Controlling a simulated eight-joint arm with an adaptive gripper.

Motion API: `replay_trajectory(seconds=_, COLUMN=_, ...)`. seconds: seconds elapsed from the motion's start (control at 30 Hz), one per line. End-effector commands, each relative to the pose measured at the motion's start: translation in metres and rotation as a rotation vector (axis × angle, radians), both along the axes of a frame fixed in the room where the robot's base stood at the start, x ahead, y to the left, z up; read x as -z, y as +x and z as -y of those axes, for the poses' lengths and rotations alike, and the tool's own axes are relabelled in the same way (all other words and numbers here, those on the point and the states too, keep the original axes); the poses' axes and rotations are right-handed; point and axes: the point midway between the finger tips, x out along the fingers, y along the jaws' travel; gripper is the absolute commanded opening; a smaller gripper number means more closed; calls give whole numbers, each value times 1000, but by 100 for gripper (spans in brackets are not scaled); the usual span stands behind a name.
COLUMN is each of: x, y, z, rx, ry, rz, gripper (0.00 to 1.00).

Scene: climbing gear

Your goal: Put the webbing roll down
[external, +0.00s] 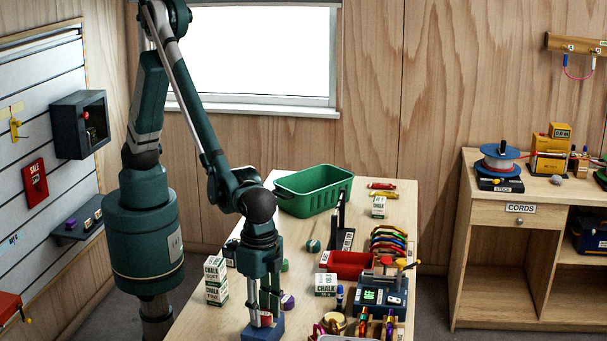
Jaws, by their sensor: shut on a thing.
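My gripper (267,316) points straight down over the near part of the wooden table. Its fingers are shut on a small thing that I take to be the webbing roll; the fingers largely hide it. A blue block-like piece (262,330) shows right at the fingertips, partly cut by the view's lower edge; I cannot tell whether it touches the held thing. A small purple roundish thing (287,301) sits just right of the fingers. A teal roundish thing (313,246) lies farther back on the table.
Chalk boxes (216,281) are stacked left of my gripper. A green bin (314,191) stands at the table's back. A red tray (347,264), another chalk box (325,284), a blue device (380,294) and coloured carabiners (388,241) crowd the right. Some bare tabletop lies around the teal thing.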

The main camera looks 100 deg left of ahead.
Motion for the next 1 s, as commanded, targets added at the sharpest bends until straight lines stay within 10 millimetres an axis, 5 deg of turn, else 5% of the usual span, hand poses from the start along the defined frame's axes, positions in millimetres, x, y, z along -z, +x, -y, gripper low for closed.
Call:
replay_trajectory(seconds=0.27, x=4, y=0, z=0, rx=0, ry=0, rz=0, gripper=17)
replay_trajectory(seconds=0.3, x=3, y=0, z=0, rx=0, ry=0, rz=0, gripper=34)
replay_trajectory(seconds=0.4, x=3, y=0, z=0, rx=0, ry=0, rz=0, gripper=44)
replay_trajectory(seconds=1.0, x=-8, y=0, z=0, rx=0, ry=0, rz=0, gripper=44)
